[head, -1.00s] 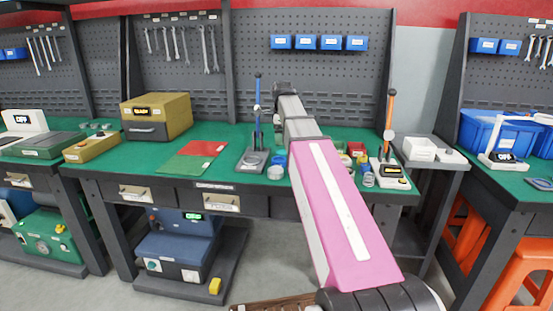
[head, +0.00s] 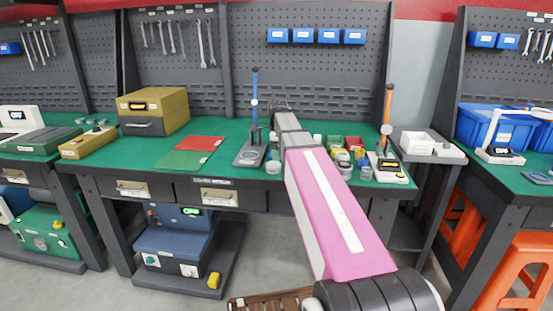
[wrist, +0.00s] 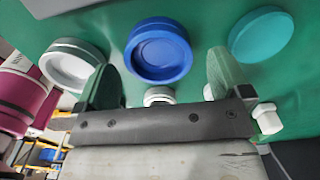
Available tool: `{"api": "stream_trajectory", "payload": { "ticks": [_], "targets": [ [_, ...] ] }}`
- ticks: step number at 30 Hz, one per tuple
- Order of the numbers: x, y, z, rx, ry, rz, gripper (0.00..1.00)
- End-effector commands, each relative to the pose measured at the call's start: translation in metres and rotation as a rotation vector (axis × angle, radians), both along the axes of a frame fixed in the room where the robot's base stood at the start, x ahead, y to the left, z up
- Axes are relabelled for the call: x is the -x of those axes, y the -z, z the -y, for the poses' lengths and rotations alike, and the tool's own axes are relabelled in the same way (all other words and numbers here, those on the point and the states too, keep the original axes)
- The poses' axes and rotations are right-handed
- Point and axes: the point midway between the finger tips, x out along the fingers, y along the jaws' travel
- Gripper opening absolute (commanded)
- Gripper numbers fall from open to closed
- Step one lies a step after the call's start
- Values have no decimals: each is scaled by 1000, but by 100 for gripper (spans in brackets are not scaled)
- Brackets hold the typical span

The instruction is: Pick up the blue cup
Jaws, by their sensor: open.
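The blue cup (wrist: 158,50) is round with a raised rim and a shallow hollow, on the green surface in the wrist view. My gripper (wrist: 163,60) is open, with one finger to the left and one to the right of the cup in the picture. I cannot tell whether either finger touches it. In the head view my arm hides the blue cup and the gripper's fingers.
In the wrist view, a grey-white cup (wrist: 72,65) is close to the left finger and a teal disc (wrist: 262,35) is right of the other. The blue-handled press (head: 255,90) and orange-handled device (head: 388,105) stand on the green bench. Red and green mats (head: 200,143) lie left.

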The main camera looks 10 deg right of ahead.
Motion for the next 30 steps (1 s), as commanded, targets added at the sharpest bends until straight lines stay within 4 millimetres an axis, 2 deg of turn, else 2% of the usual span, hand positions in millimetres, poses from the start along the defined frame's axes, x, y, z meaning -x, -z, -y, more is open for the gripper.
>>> {"api": "stream_trajectory", "payload": {
  "ticks": [3,11,12,16,30],
  "targets": [
    [1,14,0,0,0,-1,96],
    [0,16,0,0,0,0,96],
    [0,16,0,0,0,0,82],
    [0,16,0,0,0,0,41],
    [0,9,0,-1,0,1,41]
  ]
}}
